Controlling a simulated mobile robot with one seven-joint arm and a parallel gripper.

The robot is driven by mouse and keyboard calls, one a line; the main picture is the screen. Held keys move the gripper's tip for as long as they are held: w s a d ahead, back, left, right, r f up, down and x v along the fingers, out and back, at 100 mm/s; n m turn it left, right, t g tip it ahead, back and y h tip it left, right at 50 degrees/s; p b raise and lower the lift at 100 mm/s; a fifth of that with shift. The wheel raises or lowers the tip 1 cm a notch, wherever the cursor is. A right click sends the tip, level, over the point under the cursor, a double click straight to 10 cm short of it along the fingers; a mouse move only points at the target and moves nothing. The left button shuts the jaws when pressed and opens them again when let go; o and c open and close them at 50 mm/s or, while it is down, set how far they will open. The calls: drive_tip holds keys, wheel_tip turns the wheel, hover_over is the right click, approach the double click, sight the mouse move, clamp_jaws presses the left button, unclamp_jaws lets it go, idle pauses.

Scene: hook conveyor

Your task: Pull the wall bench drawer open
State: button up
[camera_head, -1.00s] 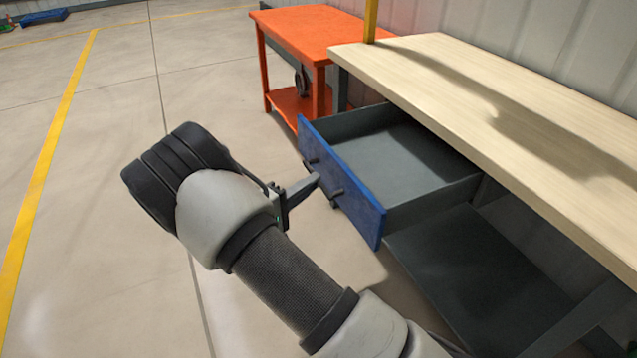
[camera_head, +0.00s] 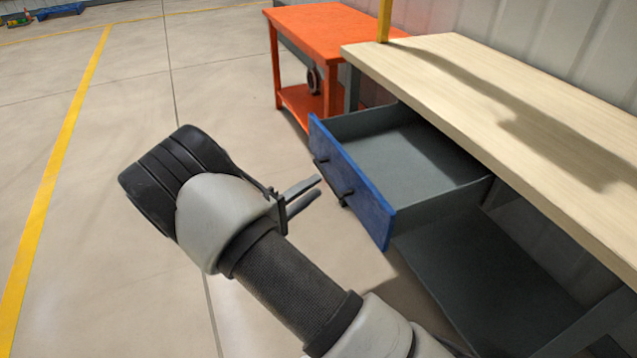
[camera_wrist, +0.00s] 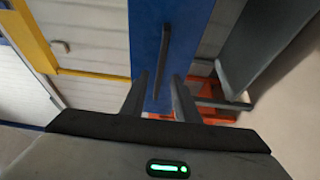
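The wall bench drawer, with a blue front (camera_head: 362,197) and a grey inside, stands pulled out from under the wooden benchtop (camera_head: 500,100). It is empty. A dark bar handle (camera_head: 345,195) is on its front. My gripper (camera_head: 318,187) is open, with its two fingers apart and nothing between them. It is off the handle, a short way out from the drawer front. In the wrist view the blue front (camera_wrist: 152,45) and the handle (camera_wrist: 164,60) lie ahead of the two spread fingers (camera_wrist: 158,88).
An orange table (camera_head: 325,30) with a lower shelf stands beyond the bench. A grey lower shelf (camera_head: 480,270) lies under the drawer. A yellow post (camera_head: 384,20) rises at the bench corner.

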drive_tip(key=p+v, duration=0.1)
drive_tip(key=v, duration=1.3)
drive_tip(key=shift+s, duration=0.1)
drive_tip(key=s+d+r+m+g+y, duration=0.25)
drive_tip(key=d+r+g, duration=0.3)
drive_tip(key=d, duration=0.35)
drive_tip(key=s+d+r+m+g+y, duration=0.1)
drive_tip(key=s+d+r+m+g, duration=0.15)
drive_tip(key=d+r+g, duration=0.4)
drive_tip(key=s+d+r+m+t+y, duration=0.3)
drive_tip(key=s+d+r+t+y, duration=0.35)
drive_tip(key=s+r+y, duration=0.5)
wheel_tip(320, 180, up, 23)
drive_tip(key=s+h+p, duration=0.1)
drive_tip(key=s+p, duration=0.1)
drive_tip(key=p, duration=2.1)
drive_tip(key=shift+d+g+h, duration=0.2)
drive_tip(key=shift+g+h, duration=0.1)
drive_tip(key=shift+g, duration=0.15)
